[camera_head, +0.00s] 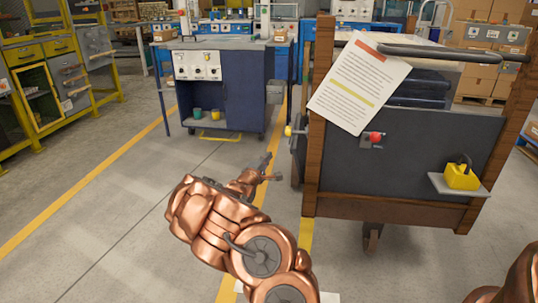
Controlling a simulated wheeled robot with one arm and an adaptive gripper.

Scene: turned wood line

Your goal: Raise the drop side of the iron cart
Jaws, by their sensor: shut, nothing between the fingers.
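The cart (420,128) stands at the right, with a dark grey end panel between brown upright posts. A grey bar handle (440,54) runs across its top. A red knob (376,137) on a small plate sits on the panel. A yellow knob (288,131) sticks out at the cart's left edge. The cart's long left side is seen almost edge-on, so I cannot tell how its drop side stands. My gripper (267,168), on my copper arm, is shut and empty. In the picture it is left of the cart, apart from it.
A printed sheet (358,85) hangs over the cart's top left corner. A yellow padlock-shaped object (461,176) sits on a small ledge (437,184). A blue cabinet (225,98) stands behind. Yellow-framed racks (60,75) stand at left. The floor (110,215) at left is clear.

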